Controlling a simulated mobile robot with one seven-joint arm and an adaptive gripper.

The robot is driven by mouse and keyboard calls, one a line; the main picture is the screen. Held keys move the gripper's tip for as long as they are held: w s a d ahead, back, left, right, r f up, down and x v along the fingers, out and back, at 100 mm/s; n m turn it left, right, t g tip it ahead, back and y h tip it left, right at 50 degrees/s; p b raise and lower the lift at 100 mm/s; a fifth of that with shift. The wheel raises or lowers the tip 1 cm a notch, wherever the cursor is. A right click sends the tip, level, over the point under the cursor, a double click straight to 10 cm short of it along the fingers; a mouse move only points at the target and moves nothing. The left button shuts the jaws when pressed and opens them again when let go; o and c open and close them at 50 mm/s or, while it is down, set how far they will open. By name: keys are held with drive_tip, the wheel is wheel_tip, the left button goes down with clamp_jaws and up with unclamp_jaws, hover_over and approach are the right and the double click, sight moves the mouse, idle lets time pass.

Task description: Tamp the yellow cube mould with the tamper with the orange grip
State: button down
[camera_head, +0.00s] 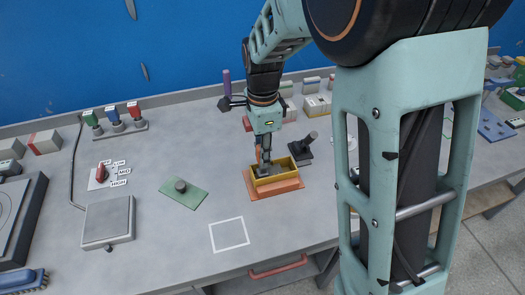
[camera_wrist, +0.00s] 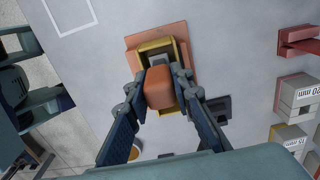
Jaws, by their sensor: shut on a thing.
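The yellow cube mould (camera_head: 287,184) stands on an orange-red base plate (camera_head: 285,193) near the middle of the table; it also shows in the wrist view (camera_wrist: 143,49). My gripper (camera_head: 264,150) is above the mould, pointing down. In the wrist view its fingers (camera_wrist: 161,80) are shut on the orange grip of the tamper (camera_wrist: 160,90). The tamper's grey lower part lies over or inside the mould's opening. I cannot tell whether its foot touches the bottom or any fill, as the grip and fingers hide much of the inside.
A dark block with a grey cylinder (camera_head: 304,146) stands close behind and right of the mould. A green plate with a dark knob (camera_head: 182,187) lies to the left, a scale (camera_head: 108,221) farther left. Labelled blocks (camera_head: 317,105) stand behind. The white outlined square (camera_head: 229,234) is empty.

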idle(0.4)
wheel_tip(320, 180, up, 4)
drive_tip(key=p, duration=0.3)
drive_tip(key=shift+f, duration=0.25)
drive_tip(key=shift+f, duration=0.2)
drive_tip(key=shift+f+b, duration=1.05)
drive_tip(key=shift+f, duration=0.65)
drive_tip(key=shift+r+p, duration=1.65)
drive_tip(key=shift+r, duration=0.25)
